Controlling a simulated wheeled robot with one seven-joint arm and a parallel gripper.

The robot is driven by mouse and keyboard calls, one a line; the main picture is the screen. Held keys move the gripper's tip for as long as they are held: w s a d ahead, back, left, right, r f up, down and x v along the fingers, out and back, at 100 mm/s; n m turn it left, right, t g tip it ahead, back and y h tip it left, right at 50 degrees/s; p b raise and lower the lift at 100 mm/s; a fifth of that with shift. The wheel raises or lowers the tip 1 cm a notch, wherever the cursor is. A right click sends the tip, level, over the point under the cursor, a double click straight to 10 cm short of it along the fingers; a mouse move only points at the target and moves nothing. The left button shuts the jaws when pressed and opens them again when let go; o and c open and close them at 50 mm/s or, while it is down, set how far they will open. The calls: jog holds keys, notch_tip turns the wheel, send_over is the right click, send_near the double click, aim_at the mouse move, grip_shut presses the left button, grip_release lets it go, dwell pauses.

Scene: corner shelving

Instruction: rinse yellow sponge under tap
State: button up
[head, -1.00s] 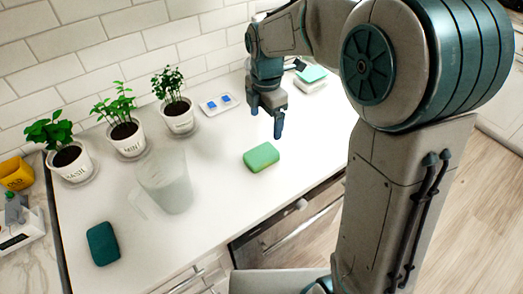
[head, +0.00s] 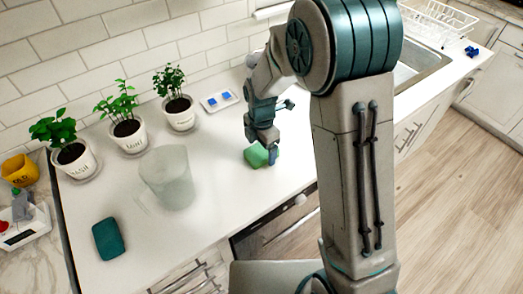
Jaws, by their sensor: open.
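No plainly yellow sponge shows. My gripper (head: 264,150) is open and low over this sponge, with one finger in front of its right end; I cannot tell whether it touches. A dark teal sponge (head: 108,239) lies at the counter's front left. Part of the sink (head: 425,62) shows at the upper right, behind my arm. The tap is not visible.
Three potted herbs (head: 126,140) stand along the tiled wall. A clear pitcher (head: 166,177) stands left of the green sponge. A small white tray with blue pieces (head: 219,100) lies behind. A dish rack (head: 438,20) stands beyond the sink. A yellow container (head: 19,171) is far left.

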jog(key=shift+f, duration=0.65)
jog(key=c, duration=1.1)
jog(key=shift+r, duration=0.15)
jog(key=shift+c, duration=0.2)
jog(key=shift+r, duration=0.45)
jog(key=r, duration=0.1)
jog(key=r+b, duration=0.1)
jog(key=w+r, duration=0.1)
jog(key=shift+d+r, duration=0.2)
jog(key=shift+d, duration=0.1)
jog(key=w+d+r+b, duration=0.2)
jog(key=w+d+r, duration=0.3)
jog(key=w, duration=0.4)
jog(key=shift+w+r, duration=0.2)
jog(key=shift+r, duration=0.55)
